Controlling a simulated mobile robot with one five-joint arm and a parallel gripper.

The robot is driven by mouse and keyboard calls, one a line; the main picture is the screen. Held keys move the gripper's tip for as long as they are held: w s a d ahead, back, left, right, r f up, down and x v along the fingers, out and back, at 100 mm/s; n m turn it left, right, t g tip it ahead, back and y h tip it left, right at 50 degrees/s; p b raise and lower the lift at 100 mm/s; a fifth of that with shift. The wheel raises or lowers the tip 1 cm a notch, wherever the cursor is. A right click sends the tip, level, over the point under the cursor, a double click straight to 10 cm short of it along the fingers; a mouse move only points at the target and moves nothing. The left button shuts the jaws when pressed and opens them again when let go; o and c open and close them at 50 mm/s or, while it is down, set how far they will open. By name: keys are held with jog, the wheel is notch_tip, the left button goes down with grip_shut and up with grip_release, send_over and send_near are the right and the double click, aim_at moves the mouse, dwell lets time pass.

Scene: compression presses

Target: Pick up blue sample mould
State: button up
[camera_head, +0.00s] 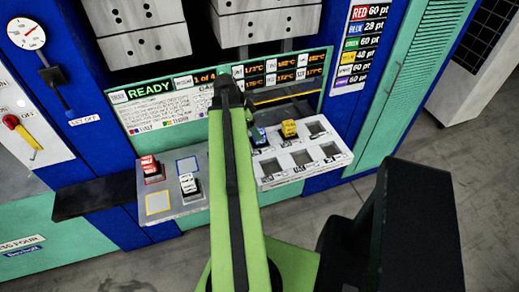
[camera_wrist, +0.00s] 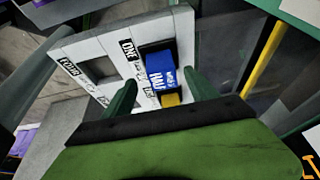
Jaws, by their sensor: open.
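In the head view the blue mould (camera_head: 259,137) shows only partly beside my arm. My gripper (camera_wrist: 160,90) is open and empty, with one green finger on each side of the mould in the wrist view. Whether the fingers touch it or are still above it I cannot tell. In the head view my arm hides most of the gripper.
The white tray (camera_head: 345,158) has several empty pockets and a yellow mould (camera_head: 289,129) right of the blue one. A red mould (camera_head: 149,166) and a white mould (camera_head: 189,184) stand on the grey shelf at left. The press panel (camera_head: 150,92) reading READY rises behind.

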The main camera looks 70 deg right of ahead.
jog(key=shift+s+d+f, duration=0.1)
jog(key=shift+f, duration=0.25)
jog(key=b+x, duration=0.5)
jog(key=shift+d+f, duration=0.15)
jog(key=shift+f, duration=0.05)
jog(key=shift+r, duration=0.2)
grip_shut()
